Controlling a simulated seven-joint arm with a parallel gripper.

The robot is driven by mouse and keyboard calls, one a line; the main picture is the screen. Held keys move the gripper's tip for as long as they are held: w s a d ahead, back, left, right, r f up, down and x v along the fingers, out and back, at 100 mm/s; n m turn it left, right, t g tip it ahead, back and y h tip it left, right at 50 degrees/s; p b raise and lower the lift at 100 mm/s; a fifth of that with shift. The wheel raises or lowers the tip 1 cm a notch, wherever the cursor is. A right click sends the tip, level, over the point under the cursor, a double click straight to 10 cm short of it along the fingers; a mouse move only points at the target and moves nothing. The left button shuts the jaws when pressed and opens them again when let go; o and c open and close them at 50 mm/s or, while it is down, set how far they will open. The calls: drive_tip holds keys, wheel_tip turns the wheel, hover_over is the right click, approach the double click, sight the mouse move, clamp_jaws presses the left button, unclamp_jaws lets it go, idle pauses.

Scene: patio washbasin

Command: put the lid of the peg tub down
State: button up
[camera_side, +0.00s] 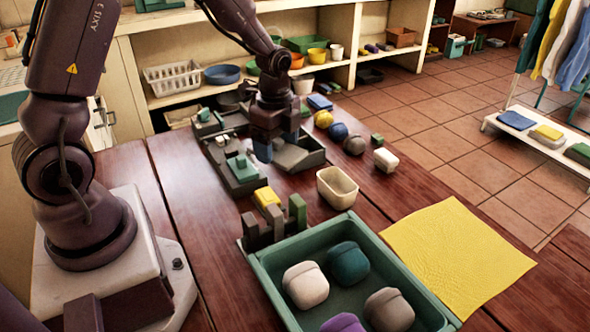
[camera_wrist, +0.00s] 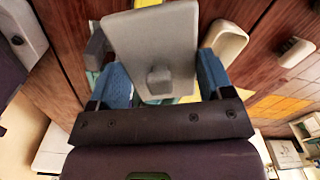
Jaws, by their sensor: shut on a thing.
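My gripper (camera_side: 266,150) is low over the dark grey tub (camera_side: 312,160) on the table. In the wrist view its two blue fingers (camera_wrist: 162,80) stand on either side of a pale grey lid (camera_wrist: 150,35) with a small square knob, and it is shut on the lid. The lid also shows as a grey slab (camera_side: 290,156) beside the fingers in the side view. The lid hides most of what lies beneath it in the wrist view. I cannot tell whether it touches the tub.
A dark tray with a green block (camera_side: 242,168) stands close left of the gripper. A cream bin (camera_side: 337,188), a green tray (camera_side: 262,275) with several rounded tubs, and a yellow cloth (camera_side: 455,255) lie nearer. Several small objects stand to the right. Bare table shows at left.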

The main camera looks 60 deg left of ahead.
sight(293, 156)
drive_tip(key=shift+w+a+f, duration=0.2)
drive_tip(key=shift+w+f, duration=0.6)
drive_tip(key=shift+f, duration=0.7)
drive_tip(key=shift+w+a+f, duration=0.15)
drive_tip(key=shift+w+f, duration=0.65)
drive_tip(key=shift+f, duration=0.65)
drive_tip(key=shift+w+a+f, duration=0.2)
drive_tip(key=shift+w+f, duration=0.6)
drive_tip(key=shift+f, duration=0.7)
drive_tip(key=shift+f, duration=0.3)
drive_tip(key=o, duration=0.9)
drive_tip(key=shift+r, duration=0.15)
